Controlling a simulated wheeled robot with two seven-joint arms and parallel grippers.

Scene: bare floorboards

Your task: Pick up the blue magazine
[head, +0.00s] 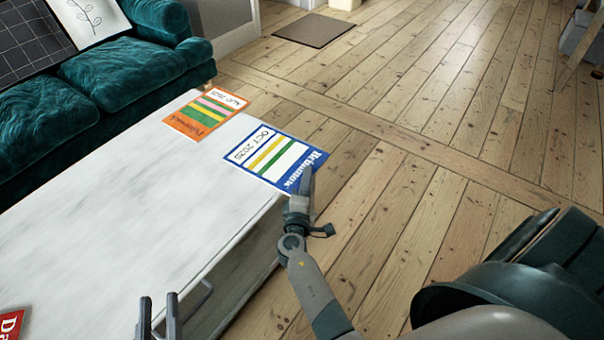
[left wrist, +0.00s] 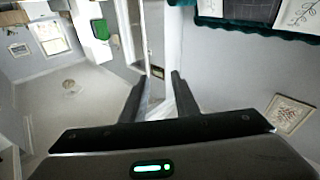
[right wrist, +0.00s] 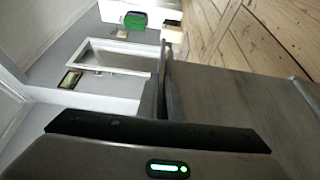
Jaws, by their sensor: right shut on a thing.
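The blue magazine (head: 275,157), with a white panel, yellow and green stripes and "OCT 2025" on it, is at the far right corner of the white table (head: 120,190), its right part out past the edge. My right gripper (head: 306,180) is shut on its near right corner in the head view. In the right wrist view the fingers (right wrist: 164,70) are close together; the magazine is hard to make out there. My left gripper (head: 158,306) is open and empty over the table's near end; its parted fingers (left wrist: 160,80) show in the left wrist view.
An orange magazine (head: 207,114) lies just behind the blue one. A red item (head: 10,324) shows at the table's near left. A teal sofa (head: 125,70) stands along the left. A dark mat (head: 314,30) lies at the back. The floorboards (head: 400,200) right of the table are clear.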

